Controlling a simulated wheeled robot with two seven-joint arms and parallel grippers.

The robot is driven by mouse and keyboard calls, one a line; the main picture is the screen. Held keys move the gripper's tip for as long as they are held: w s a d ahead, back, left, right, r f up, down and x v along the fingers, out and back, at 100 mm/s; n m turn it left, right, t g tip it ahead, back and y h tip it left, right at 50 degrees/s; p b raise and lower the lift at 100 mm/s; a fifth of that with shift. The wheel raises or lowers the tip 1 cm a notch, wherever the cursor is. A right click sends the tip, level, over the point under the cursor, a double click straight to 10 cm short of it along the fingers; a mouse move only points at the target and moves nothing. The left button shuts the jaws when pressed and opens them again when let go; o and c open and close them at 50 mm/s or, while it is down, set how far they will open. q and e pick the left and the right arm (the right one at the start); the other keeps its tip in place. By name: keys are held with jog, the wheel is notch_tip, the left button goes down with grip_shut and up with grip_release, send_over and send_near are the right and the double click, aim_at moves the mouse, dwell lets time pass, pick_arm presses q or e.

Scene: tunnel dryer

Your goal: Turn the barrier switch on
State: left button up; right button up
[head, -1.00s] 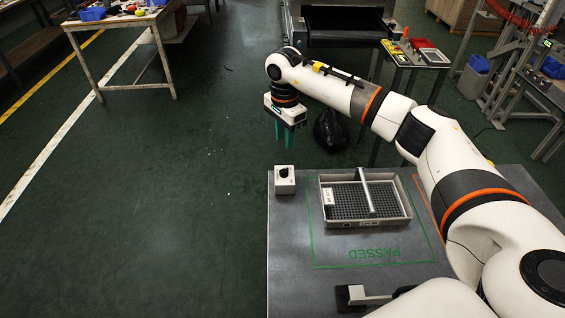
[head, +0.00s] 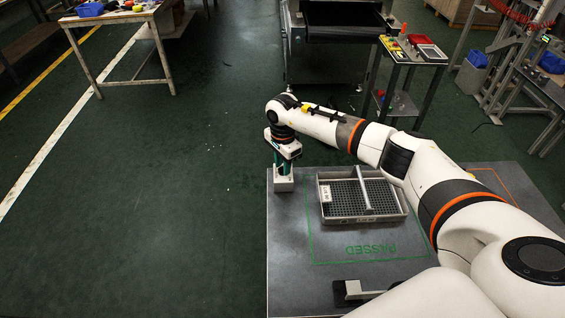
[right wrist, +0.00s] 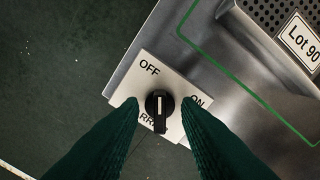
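The barrier switch (right wrist: 172,85) is a pale box with a black rotary knob (right wrist: 160,104), on the left edge of the grey table. In the right wrist view, OFF is above the knob and ON to its right; the lower label is partly hidden. The knob's white mark runs roughly up and down in that view. My right gripper (right wrist: 159,107) is open, with a dark green finger on each side of the knob and gaps showing. In the head view the switch box (head: 284,185) sits directly below my right gripper (head: 283,168). My left gripper is not in view.
A tray (head: 365,219) with a dark grid and a lot label stands right of the switch, inside a green outline marked PASSED. A black block (head: 341,293) with a pale lever is near the front. Open floor lies left of the table (head: 290,250).

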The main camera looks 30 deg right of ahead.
grip_shut()
jog(key=m+b, duration=0.1)
jog(key=m, duration=0.5)
jog(key=shift+m+b, duration=0.3)
jog(key=shift+b, duration=0.1)
jog(key=m, duration=0.3)
jog(key=shift+m, duration=0.3)
jog(key=shift+r+m, duration=0.1)
jog(key=shift+m, duration=1.7)
